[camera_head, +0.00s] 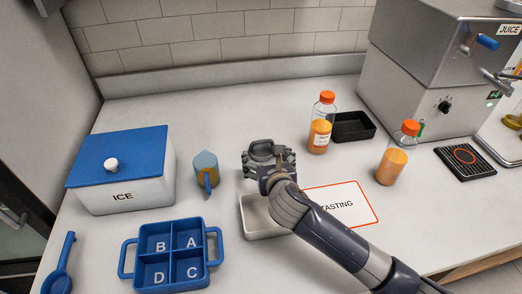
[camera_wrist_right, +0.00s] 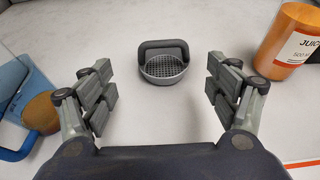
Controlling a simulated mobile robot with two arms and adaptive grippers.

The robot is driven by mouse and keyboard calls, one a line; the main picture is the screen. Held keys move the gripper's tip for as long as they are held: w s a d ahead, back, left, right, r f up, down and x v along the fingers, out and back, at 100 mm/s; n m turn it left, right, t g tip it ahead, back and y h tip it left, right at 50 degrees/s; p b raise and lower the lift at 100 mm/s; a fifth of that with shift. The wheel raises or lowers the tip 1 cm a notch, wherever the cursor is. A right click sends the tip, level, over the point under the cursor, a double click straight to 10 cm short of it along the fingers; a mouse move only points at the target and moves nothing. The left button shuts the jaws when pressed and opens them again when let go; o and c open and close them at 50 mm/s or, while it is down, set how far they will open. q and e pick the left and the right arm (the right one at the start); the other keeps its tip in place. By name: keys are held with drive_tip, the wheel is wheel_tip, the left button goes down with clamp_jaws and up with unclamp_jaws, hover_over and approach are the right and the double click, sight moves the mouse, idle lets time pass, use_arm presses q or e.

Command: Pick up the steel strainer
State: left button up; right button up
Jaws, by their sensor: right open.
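The grey steel strainer (camera_wrist_right: 164,66) stands ahead of my right gripper in the right wrist view, with a round perforated bowl and a raised handle behind it. It lies between the lines of the two fingers, and neither finger touches it. In the head view the strainer (camera_head: 262,147) shows just beyond my right gripper (camera_head: 268,162), which partly hides it. My right gripper is open and empty, low over the counter. My left gripper is not in view.
A blue-and-orange jug (camera_head: 206,170) stands left of the gripper, and a juice bottle (camera_head: 321,125) right of it. A pale tray (camera_head: 262,232) and a TASTING card (camera_head: 350,205) lie under my right arm. An ice box (camera_head: 122,172) and blue compartment tray (camera_head: 172,253) are left.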

sight(261, 153)
drive_tip(key=shift+b+x, duration=0.4)
drive_tip(key=shift+x, duration=4.4)
drive_tip(key=c, duration=0.9)
